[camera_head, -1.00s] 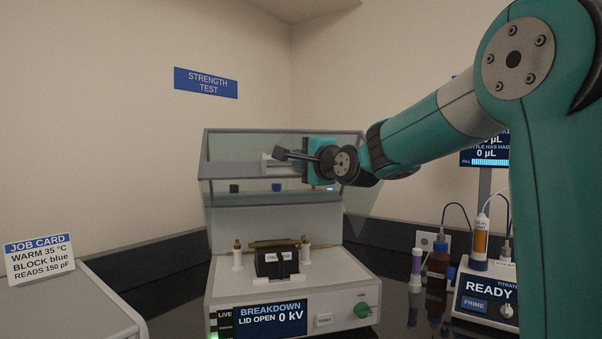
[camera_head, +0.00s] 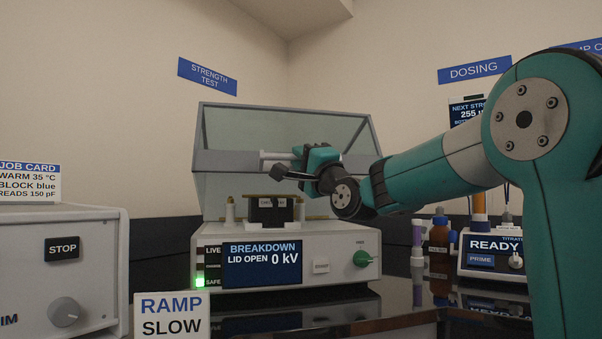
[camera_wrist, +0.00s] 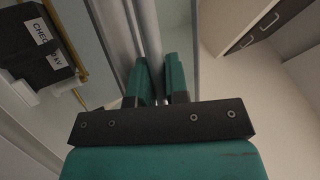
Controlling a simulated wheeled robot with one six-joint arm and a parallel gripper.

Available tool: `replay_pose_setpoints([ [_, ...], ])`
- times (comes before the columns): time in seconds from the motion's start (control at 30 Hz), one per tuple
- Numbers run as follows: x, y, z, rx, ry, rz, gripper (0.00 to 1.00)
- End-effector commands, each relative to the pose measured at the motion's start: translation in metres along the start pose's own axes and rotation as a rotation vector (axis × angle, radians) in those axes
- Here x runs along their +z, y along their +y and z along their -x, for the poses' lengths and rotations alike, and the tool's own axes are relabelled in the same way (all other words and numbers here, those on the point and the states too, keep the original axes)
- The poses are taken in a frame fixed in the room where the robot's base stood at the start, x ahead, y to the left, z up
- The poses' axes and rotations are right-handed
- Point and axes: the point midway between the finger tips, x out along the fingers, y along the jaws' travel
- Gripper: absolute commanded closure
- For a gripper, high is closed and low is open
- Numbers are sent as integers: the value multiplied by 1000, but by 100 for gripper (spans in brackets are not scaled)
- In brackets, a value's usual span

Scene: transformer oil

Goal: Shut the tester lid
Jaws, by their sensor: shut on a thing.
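The breakdown tester (camera_head: 330,247) stands on the dark bench with its screen reading LID OPEN and 0 kV. Its clear lid (camera_head: 240,125) with a grey frame is raised and tilted over the body. My gripper (camera_head: 296,165) is at the lid's front edge, shut on the pale handle bar (camera_head: 273,157). In the wrist view the teal fingers (camera_wrist: 160,80) close around the grey bar (camera_wrist: 135,30). A black test cell (camera_head: 268,212) sits between white posts under the lid; it also shows in the wrist view (camera_wrist: 35,45).
A RAMP SLOW card (camera_head: 172,315) stands in front. A grey unit with a STOP button (camera_head: 62,248) is at the left. Brown bottle (camera_head: 438,250), purple-capped tube (camera_head: 417,248) and titrator (camera_head: 490,262) stand to the right, below my arm.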

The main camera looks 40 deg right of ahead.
Motion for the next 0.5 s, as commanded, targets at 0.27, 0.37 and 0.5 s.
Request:
replay_pose_setpoints([
  [0.27, 9, 56, 28, -133, 0, 43, 100],
  [0.37, 10, 71, 34, -181, 1, 58, 100],
  [0.5, 13, 90, 41, -190, 0, 63, 100],
])
